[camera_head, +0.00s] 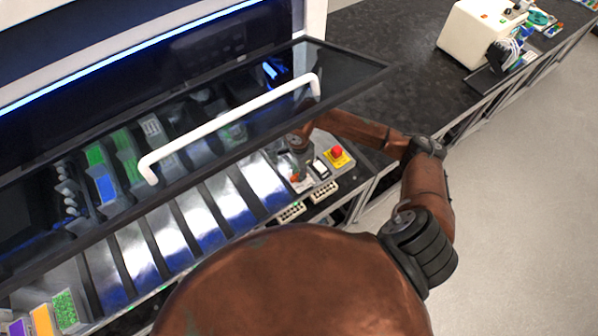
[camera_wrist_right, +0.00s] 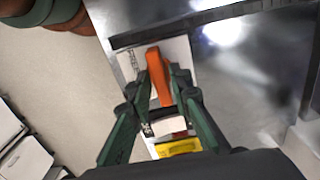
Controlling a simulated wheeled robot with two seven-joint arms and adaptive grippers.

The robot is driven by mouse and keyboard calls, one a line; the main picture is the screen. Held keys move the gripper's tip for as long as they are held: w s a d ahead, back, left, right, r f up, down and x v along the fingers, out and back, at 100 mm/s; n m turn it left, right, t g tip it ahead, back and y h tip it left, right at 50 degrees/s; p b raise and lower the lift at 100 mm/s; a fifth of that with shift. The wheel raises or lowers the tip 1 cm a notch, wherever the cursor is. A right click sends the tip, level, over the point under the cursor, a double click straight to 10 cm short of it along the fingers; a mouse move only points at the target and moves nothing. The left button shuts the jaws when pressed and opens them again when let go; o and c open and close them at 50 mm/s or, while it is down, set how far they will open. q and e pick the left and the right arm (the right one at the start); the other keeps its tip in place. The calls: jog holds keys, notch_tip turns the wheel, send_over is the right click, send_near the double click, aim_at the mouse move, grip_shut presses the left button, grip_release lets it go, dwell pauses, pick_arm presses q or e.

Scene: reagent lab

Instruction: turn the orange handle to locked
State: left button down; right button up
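The orange handle (camera_wrist_right: 157,76) stands on a white plate with small dark lettering that I cannot read for sure. In the right wrist view it runs nearly up and down, its top leaning slightly left. My right gripper (camera_wrist_right: 161,77) has one finger on each side of it and is shut on it, with little or no gap showing. In the head view my right gripper (camera_head: 297,176) is low at the panel's right end, and only a bit of the orange handle shows there. My left gripper is not in view.
A red button on a yellow base (camera_head: 337,154) and a white switch (camera_head: 319,168) sit right beside the gripper. A tilted glass sash with a white bar handle (camera_head: 230,124) hangs close over my right forearm. Socket strips (camera_head: 323,191) lie in front. Dark counter extends right.

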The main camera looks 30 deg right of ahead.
grip_shut()
